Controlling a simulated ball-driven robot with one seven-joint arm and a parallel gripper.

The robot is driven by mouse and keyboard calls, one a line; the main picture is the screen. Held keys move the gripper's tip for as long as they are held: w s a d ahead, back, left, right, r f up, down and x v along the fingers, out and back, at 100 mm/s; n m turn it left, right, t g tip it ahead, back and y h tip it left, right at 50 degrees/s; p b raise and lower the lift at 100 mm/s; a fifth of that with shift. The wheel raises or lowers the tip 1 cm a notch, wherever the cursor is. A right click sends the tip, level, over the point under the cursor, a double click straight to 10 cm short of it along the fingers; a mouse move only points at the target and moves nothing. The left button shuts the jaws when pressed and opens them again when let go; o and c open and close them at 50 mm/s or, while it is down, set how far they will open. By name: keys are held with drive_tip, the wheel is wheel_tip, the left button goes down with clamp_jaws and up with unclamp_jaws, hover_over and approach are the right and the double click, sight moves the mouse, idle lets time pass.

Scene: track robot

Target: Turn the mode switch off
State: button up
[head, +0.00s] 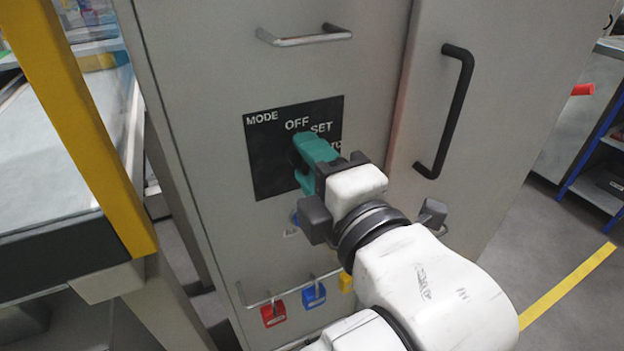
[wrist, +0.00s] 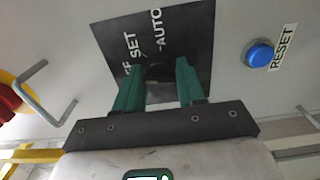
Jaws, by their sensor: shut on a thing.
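The black mode panel (head: 268,140) is on the front of a grey cabinet, with the labels MODE, OFF and SET. A third label is partly covered by my gripper; the wrist view reads it as AUTO on the same panel (wrist: 178,40). My gripper (head: 304,158) has teal fingers up against the panel, below the labels. In the wrist view my gripper (wrist: 160,75) has its fingers spaced apart on the panel, shut on the mode switch. The dark switch knob barely shows against the black panel, so its pointing direction cannot be told.
A blue RESET button (wrist: 260,53) sits beside the panel. A metal handle (head: 305,36) is above, and a black door handle (head: 447,110) is to the right. Red (head: 273,315) and blue (head: 314,295) padlocks hang below. A yellow post (head: 80,120) stands at left.

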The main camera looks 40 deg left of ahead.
drive_tip(key=shift+f+n+b, duration=0.15)
drive_tip(key=shift+n+b, duration=0.45)
drive_tip(key=shift+n, duration=0.2)
drive_tip(key=o, duration=1)
drive_tip(key=shift+c, duration=0.2)
drive_tip(key=shift+s+d, duration=0.1)
drive_tip(key=p+v, duration=0.7)
drive_tip(key=v, duration=0.3)
drive_tip(key=shift+d, duration=0.25)
